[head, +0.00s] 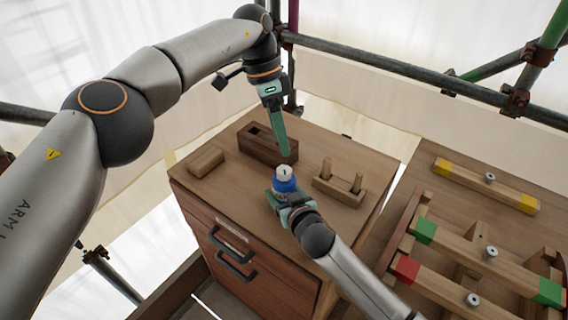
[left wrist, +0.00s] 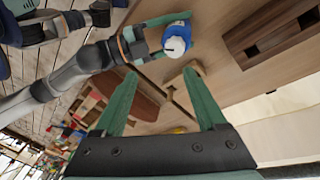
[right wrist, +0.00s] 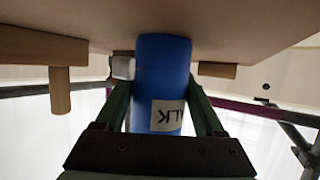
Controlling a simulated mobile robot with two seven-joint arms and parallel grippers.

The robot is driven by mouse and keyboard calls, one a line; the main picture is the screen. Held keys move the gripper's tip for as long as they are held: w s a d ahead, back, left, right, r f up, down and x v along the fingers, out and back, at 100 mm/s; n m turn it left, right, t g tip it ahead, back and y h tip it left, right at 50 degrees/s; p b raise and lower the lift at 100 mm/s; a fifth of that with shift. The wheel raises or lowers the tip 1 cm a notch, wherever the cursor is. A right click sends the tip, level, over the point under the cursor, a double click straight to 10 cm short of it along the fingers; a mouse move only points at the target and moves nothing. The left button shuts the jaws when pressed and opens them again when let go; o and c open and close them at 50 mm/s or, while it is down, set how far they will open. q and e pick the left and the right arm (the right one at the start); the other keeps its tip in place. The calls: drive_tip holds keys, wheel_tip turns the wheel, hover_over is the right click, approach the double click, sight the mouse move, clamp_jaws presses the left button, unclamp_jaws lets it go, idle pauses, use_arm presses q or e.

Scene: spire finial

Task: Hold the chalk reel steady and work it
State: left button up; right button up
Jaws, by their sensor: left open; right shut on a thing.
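The chalk reel (head: 284,180) is a blue cylinder with a white top, upright on the wooden cabinet top. In the right wrist view the blue reel (right wrist: 163,85) carries a label ending in "ALK", and a pale piece shows at its left. My right gripper (head: 280,195) is shut on the reel's body, with one finger on each side. My left gripper (head: 284,150) is open and empty, above and behind the reel, pointing down. In the left wrist view the reel's white top with a dark slot (left wrist: 174,46) lies beyond the open fingers.
On the cabinet top (head: 225,180) are a dark slotted box (head: 266,145), a small wooden block (head: 206,162) and a pegged wooden holder (head: 340,184). Beams with coloured ends (head: 485,185) lie on the right bench. Scaffold pipes (head: 400,66) run behind.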

sight(284, 169)
use_arm(q)
drive_tip(key=f, duration=0.3)
drive_tip(key=f+n+t+y, duration=0.1)
drive_tip(key=f, duration=0.2)
drive_tip(key=d+f+y, duration=0.1)
drive_tip(key=f, duration=0.2)
drive_tip(key=shift+w+f+n+t, duration=0.15)
drive_tip(key=shift+w+n+t, duration=0.15)
drive_tip(key=shift+t, duration=0.1)
clamp_jaws()
idle(0.5)
